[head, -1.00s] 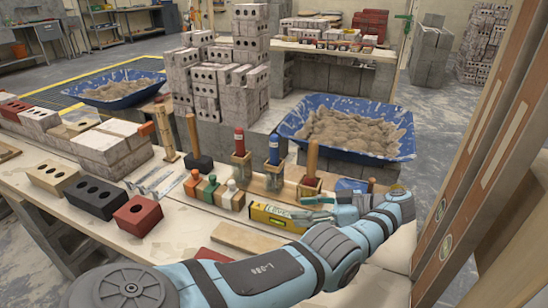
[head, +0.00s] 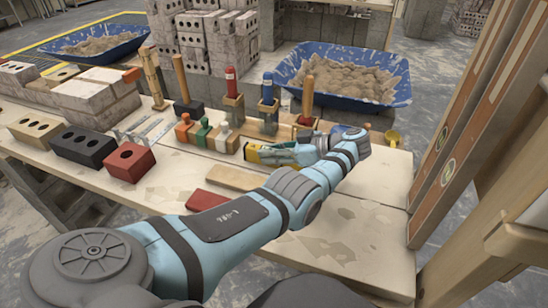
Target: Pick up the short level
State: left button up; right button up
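The short level (head: 252,152) is a yellow bar on the workbench, in front of the small wooden holders. Only its left end shows clearly; my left gripper covers the rest. My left gripper (head: 284,153) reaches in from the right end of the light-blue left arm and lies over the level, pointing left. Its fingers overlap the level in this view, and I cannot tell whether they are closed on it. My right gripper is not in view.
Bottles with orange, green and white tops (head: 205,134) stand just left of the level. Wooden holders with red and blue handled tools (head: 268,105) stand behind. A red brick (head: 131,162) and a wooden float (head: 235,178) lie nearer.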

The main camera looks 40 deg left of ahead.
pick_arm(q)
grip_shut()
jog(key=shift+r, duration=0.1)
jog(key=shift+r, duration=0.2)
notch_tip(320, 180, up, 2)
jog(key=shift+r+p, duration=0.15)
jog(key=shift+p, duration=0.85)
notch_tip(320, 180, up, 17)
jog(key=p, duration=0.9)
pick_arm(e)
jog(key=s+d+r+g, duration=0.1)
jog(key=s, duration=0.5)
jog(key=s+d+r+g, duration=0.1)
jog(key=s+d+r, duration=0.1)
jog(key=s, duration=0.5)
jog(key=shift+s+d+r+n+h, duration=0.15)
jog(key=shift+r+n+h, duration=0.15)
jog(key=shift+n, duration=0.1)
